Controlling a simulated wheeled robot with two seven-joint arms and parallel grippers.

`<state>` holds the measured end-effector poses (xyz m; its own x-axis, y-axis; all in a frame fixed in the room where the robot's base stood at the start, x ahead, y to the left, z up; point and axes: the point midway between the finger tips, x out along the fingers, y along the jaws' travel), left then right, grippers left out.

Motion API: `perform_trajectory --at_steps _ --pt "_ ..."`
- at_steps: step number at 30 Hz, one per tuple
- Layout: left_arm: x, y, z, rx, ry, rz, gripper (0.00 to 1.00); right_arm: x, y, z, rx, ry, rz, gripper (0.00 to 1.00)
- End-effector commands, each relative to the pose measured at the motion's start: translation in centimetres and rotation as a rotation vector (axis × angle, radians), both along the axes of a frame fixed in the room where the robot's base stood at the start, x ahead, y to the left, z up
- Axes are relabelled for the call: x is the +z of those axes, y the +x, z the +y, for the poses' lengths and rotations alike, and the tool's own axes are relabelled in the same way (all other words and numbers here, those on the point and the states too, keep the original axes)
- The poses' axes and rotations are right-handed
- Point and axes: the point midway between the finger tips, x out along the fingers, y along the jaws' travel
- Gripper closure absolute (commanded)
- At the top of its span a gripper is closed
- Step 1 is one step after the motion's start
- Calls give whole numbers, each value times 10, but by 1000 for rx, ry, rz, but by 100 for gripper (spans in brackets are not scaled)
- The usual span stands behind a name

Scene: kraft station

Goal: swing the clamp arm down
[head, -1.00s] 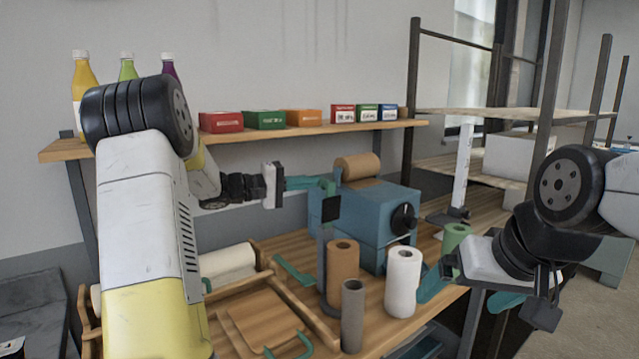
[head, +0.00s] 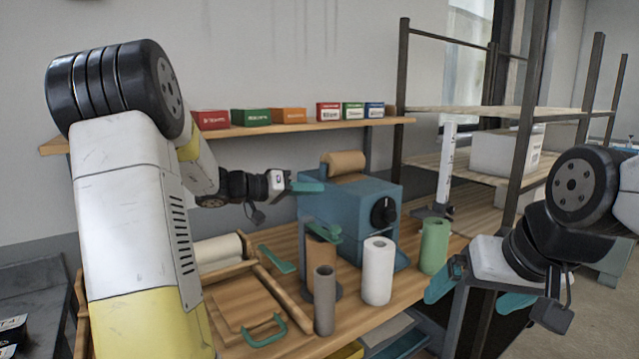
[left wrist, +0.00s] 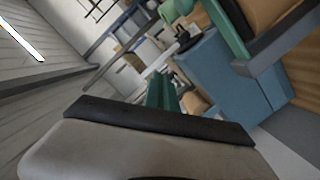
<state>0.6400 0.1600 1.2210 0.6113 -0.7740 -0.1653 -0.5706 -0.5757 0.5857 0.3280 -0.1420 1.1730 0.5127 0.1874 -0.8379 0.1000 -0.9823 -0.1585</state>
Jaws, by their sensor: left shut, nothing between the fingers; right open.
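The clamp arm (head: 325,231) is a green bar at the top of a dark grey post (head: 303,240), in front of the blue machine. It lies roughly level over a brown roll (head: 322,255), which it partly hides. I cannot tell whether it touches the roll. My left gripper (head: 309,187) is shut and empty, above and behind the clamp arm, near the blue machine's left side. Its green fingers (left wrist: 162,90) also show in the left wrist view. My right gripper (head: 472,286) is open, low at the right front, apart from the clamp.
The blue machine (head: 350,212) with a brown roll on top stands behind. A grey tube (head: 324,300), white roll (head: 378,272) and green roll (head: 434,246) stand close in front and right. A wooden tray (head: 248,310) lies left. Small boxes line the wall shelf (head: 270,130).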

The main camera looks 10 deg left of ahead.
Motion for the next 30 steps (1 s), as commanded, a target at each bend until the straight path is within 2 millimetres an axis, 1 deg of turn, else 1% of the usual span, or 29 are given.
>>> perform_trajectory --at_steps 6,14,21,30 --pt "-17 -18 -19 -2 143 -140 100 0 0 0 0 0 0 4" --pt "-41 -33 -34 -2 303 -298 100 0 0 0 0 0 0 4" --pt "-60 -41 -42 -2 300 -295 100 0 0 0 0 0 0 4" --pt "-72 -45 -46 -1 299 -296 100 0 0 0 0 0 0 4"
